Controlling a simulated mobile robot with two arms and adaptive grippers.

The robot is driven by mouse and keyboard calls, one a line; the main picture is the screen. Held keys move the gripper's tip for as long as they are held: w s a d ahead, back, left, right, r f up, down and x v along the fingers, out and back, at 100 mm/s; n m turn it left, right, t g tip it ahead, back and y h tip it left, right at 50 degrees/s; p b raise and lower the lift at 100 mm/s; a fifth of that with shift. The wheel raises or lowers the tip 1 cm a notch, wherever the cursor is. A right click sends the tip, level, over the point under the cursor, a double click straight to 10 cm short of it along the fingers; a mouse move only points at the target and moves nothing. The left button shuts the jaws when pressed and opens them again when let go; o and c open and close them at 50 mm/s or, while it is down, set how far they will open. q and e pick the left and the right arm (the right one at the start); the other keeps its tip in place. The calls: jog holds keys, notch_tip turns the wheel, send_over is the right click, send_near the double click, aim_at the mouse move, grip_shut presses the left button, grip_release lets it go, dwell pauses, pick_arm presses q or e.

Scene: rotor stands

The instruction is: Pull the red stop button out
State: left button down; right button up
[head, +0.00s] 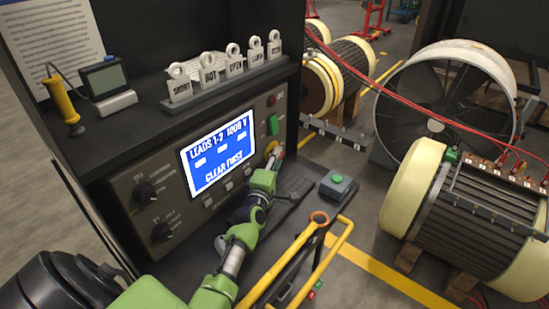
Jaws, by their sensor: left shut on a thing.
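The red stop button sits low on the right side of the tester's front panel, beside the screen. Its yellow collar (271,146) shows just above my left gripper (276,158), and the button itself is mostly hidden by the fingers. My left arm reaches up to the panel from the lower left, and the left gripper is shut on the red stop button. How far out the button stands cannot be told. My right gripper is not in view.
The screen (218,153) reads "CLEAR FIRST". A green switch (273,124) and a dark red round part (271,101) are above the button. A green-topped box (338,185) and yellow handle bars (290,262) lie right of my arm. Motors (470,215) stand at right.

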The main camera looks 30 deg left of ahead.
pick_arm(q)
jog(key=c, duration=1.6)
grip_release()
jog(key=shift+d, duration=0.25)
